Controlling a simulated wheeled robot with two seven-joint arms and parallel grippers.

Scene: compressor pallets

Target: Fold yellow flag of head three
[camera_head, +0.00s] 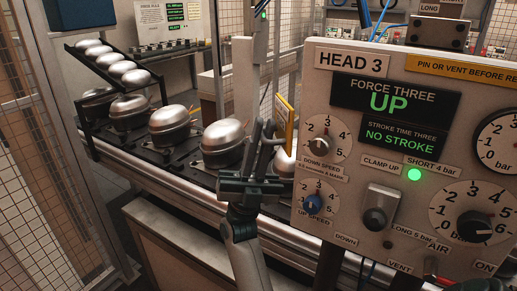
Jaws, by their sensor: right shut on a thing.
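The yellow flag (288,122) is a thin upright plate, seen nearly edge-on at the left edge of the HEAD 3 panel (346,90); the panel hides part of it. My right gripper (263,131) comes up from below, just left of the panel. Its dark fingers are shut on the flag at its left side; the exact contact is hard to make out. The panel display reads force three UP and NO STROKE, and a green lamp (414,174) is lit. My left gripper is not in view.
Several silver-domed compressors (172,122) stand in a row on the conveyor (150,166) at the left. A vertical post (258,70) rises behind my gripper. Mesh fencing (30,180) stands at the far left. The panel with its knobs and gauges fills the right side.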

